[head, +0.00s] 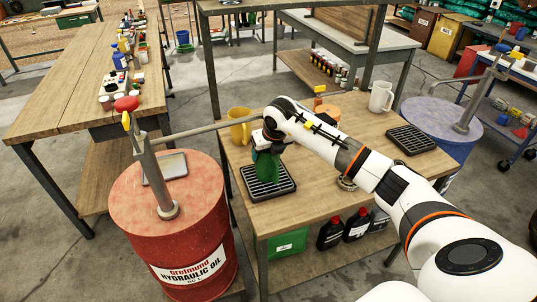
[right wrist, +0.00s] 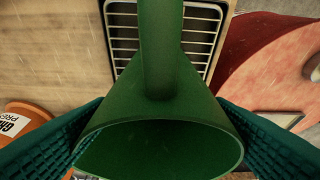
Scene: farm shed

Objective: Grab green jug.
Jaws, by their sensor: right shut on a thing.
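The green jug (head: 268,168) is at the black slatted tray (head: 287,184) on the wooden table. In the right wrist view the jug (right wrist: 165,112) fills the middle, with its wide round mouth towards the camera. My right gripper (head: 266,153) comes down on it from above and is shut on it. Its two teal ribbed fingers (right wrist: 165,135) lie on either side of the jug's mouth. I cannot tell whether the jug's lower end touches the tray. My left gripper is not in view.
A yellow mug (head: 238,127) stands left of my right gripper. A white mug (head: 381,97) and a second black tray (head: 410,139) are to the right. A red oil drum (head: 190,225) with a pump stands left of the table. The table's front strip (head: 310,212) is bare.

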